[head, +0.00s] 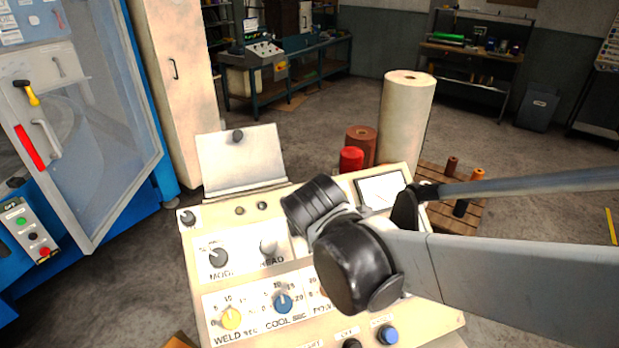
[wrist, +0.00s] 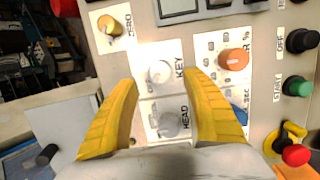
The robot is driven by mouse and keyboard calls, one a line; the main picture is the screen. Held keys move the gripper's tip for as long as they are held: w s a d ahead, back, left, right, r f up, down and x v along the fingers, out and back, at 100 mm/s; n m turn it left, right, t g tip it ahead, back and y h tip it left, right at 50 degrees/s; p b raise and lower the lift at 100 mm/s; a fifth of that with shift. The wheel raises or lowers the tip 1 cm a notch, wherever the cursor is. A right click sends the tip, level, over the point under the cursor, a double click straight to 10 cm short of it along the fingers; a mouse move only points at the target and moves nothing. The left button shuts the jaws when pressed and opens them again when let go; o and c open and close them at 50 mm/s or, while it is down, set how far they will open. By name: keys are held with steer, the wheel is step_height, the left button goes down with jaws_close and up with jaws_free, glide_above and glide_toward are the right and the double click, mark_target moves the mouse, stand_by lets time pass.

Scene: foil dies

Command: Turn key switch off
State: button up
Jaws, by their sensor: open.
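The key switch (wrist: 159,75) is a pale round knob on a white plate labelled KEY, in the middle of the wrist view. My gripper (wrist: 160,77) is open. Its two yellow fingers stand left and right of the key switch, with a gap on each side and nothing held. I cannot tell how far the tips are from the panel. The pale HEAD knob (wrist: 169,124) sits just below the key switch, between the fingers; it also shows in the head view (head: 268,246). In the head view my arm hides the key switch and the fingers.
In the wrist view an orange knob (wrist: 234,60) is close to the right finger. An open lid (head: 240,158) stands at the panel's back left.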

steer(key=v, duration=0.5)
steer(key=shift+s+r, duration=0.2)
steer(key=shift+r, duration=0.1)
